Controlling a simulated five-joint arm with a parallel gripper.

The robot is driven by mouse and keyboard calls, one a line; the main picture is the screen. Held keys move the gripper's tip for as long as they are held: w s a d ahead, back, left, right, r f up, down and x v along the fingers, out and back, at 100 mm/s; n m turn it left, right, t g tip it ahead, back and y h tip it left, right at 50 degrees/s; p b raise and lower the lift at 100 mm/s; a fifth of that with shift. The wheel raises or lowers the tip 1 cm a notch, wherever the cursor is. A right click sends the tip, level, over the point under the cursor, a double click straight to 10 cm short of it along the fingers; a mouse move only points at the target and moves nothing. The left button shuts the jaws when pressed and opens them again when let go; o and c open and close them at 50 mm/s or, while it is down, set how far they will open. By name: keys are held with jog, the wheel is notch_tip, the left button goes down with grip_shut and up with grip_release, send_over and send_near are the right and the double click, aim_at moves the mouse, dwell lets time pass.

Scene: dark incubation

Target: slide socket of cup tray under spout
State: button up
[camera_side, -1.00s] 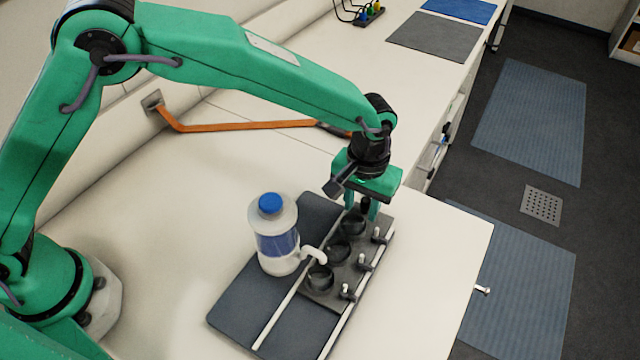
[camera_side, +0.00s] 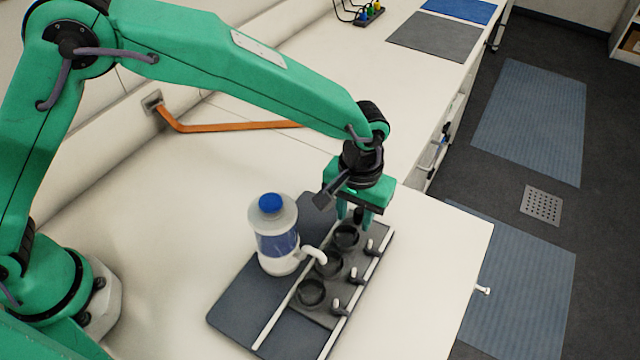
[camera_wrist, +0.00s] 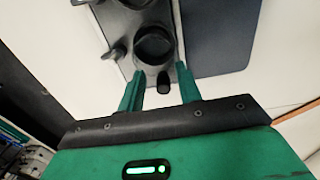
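The dark cup tray (camera_side: 318,312) lies between two pale rails on a dark base plate and has three round black sockets in a row. The white bottle (camera_side: 275,236) with a blue cap stands beside the tray. Its curved white spout (camera_side: 314,253) reaches over the tray, its tip appearing at the middle socket (camera_side: 328,265). My gripper (camera_side: 357,217) is low at the tray's far end. In the wrist view, my gripper (camera_wrist: 161,84) has its fingers apart on either side of the tray's black knob (camera_wrist: 163,83), with gaps visible; the end socket (camera_wrist: 155,46) is just beyond.
Several small pale-topped pegs (camera_side: 353,273) stand along the tray's right side. An orange bar (camera_side: 230,127) runs along the back of the bench. The white bench top (camera_side: 150,250) is clear left of the base plate; its right edge is close to the plate.

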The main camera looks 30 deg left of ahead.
jog(key=shift+r, duration=2)
jog(key=shift+a, duration=0.1)
